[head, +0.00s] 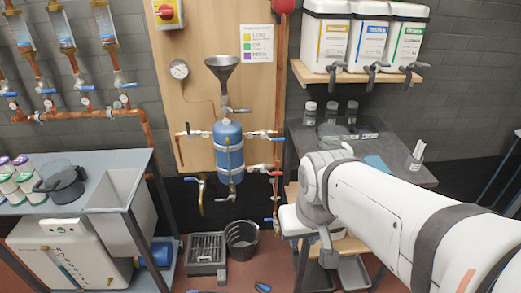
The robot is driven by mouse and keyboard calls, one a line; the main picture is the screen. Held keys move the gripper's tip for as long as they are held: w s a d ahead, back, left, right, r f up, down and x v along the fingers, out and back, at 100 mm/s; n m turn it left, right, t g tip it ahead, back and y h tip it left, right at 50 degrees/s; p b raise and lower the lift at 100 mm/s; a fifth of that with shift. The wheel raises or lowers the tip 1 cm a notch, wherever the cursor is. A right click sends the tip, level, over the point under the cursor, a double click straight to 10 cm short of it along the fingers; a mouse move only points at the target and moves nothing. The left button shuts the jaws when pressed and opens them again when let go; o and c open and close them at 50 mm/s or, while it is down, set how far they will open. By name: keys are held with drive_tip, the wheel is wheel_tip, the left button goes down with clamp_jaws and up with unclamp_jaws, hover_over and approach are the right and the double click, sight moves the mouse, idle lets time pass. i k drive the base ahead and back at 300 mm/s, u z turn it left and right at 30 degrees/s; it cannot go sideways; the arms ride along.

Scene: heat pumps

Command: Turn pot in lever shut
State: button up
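A blue dosing pot (228,150) with a grey funnel (222,68) on top is mounted on the wooden board. Small valve levers sit on the pipes around it: an upper left one (189,131), an upper right blue one (264,132), a lower right red one (274,173) and a lower left blue one (192,179). No label readable here tells which is the pot in lever, and their exact angles are too small to judge. My gripper (328,257) hangs low at the right, apart from the pot and levers; its fingers are too small to read.
A dark bench (395,150) with jars stands behind my arm, under a shelf (350,75) of white containers. A black bucket (242,240) and a grey crate (206,252) are on the floor below the pot. A sink table (110,185) is at the left.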

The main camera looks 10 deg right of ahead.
sight(263, 171)
drive_tip(key=u, duration=0.15)
drive_tip(key=k, duration=0.1)
drive_tip(key=z, duration=0.25)
drive_tip(key=i, duration=0.45)
drive_tip(key=u, duration=1.75)
drive_tip(key=k, duration=0.7)
drive_tip(key=z, duration=0.7)
drive_tip(key=i, duration=0.95)
drive_tip(key=z, duration=0.05)
